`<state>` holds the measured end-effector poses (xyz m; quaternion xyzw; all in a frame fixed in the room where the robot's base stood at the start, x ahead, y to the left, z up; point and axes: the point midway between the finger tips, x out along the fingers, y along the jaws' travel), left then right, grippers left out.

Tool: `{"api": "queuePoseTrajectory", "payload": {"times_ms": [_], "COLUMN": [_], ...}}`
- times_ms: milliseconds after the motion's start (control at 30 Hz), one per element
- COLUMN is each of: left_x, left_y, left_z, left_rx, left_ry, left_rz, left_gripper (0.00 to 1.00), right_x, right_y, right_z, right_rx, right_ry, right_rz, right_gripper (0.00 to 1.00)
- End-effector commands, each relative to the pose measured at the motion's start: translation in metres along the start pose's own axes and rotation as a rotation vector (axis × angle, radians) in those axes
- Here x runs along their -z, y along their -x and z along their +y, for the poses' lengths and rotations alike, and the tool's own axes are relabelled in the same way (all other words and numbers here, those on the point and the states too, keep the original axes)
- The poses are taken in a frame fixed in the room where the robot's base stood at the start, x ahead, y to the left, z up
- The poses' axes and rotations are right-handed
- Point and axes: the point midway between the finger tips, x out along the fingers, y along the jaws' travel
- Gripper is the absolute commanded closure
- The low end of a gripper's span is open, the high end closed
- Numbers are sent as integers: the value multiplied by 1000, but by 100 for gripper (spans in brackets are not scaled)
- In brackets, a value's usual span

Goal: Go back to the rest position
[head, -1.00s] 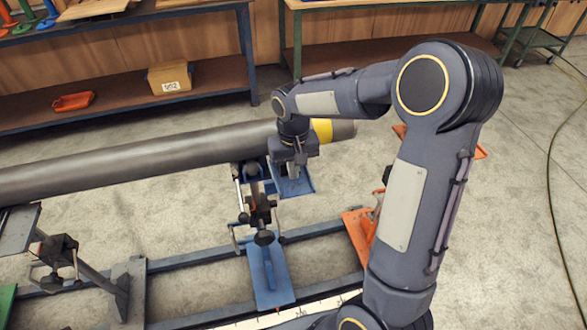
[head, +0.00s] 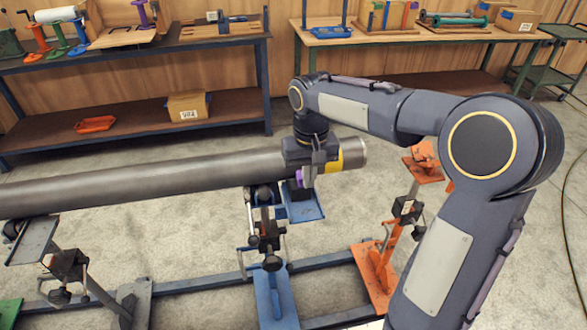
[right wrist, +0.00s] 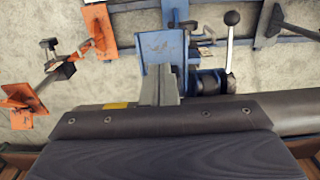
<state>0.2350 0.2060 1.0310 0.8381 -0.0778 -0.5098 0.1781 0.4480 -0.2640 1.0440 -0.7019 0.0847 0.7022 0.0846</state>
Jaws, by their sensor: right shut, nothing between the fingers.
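The grey pipe (head: 150,180) lies across the head view, with a yellow band (head: 336,160) near its right end. It also crosses the lower part of the right wrist view (right wrist: 285,115), behind my gripper body. My right gripper (head: 305,180) hangs pointing down by the pipe, just left of the yellow band. In the right wrist view its fingers (right wrist: 160,85) are together and empty, over a blue support. Whether they touch the pipe is hard to tell. My left gripper is not in view.
Stands rise from a rail (head: 210,302) under the pipe: a blue one (head: 272,292) near the gripper and an orange one (head: 378,275) to the right. Behind are a shelf bench (head: 150,130) and a table (head: 420,38). Open floor lies between.

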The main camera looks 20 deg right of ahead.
Motion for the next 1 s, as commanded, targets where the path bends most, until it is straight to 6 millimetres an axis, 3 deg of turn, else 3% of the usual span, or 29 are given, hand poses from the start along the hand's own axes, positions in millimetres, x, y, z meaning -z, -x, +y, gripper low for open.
{"api": "queuePoseTrajectory", "payload": {"times_ms": [167,267,367,500,700,833,1000], "left_x": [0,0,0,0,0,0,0], "left_y": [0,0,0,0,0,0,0], "left_z": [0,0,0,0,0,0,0], "left_rx": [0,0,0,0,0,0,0], "left_ry": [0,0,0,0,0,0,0], "left_rz": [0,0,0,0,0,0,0], "left_gripper": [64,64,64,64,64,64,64], "right_x": [-1,-12,-39,-98,-176,-205,-220], "right_y": [3,8,16,24,12,-2,-12], "right_z": [0,3,9,14,8,0,-5], "right_rx": [3,28,90,210,348,397,420], "right_ry": [1,6,19,47,77,85,88], "right_rz": [2,16,56,150,305,379,424], "right_gripper": [100,100,100,100,100,100,100]}}
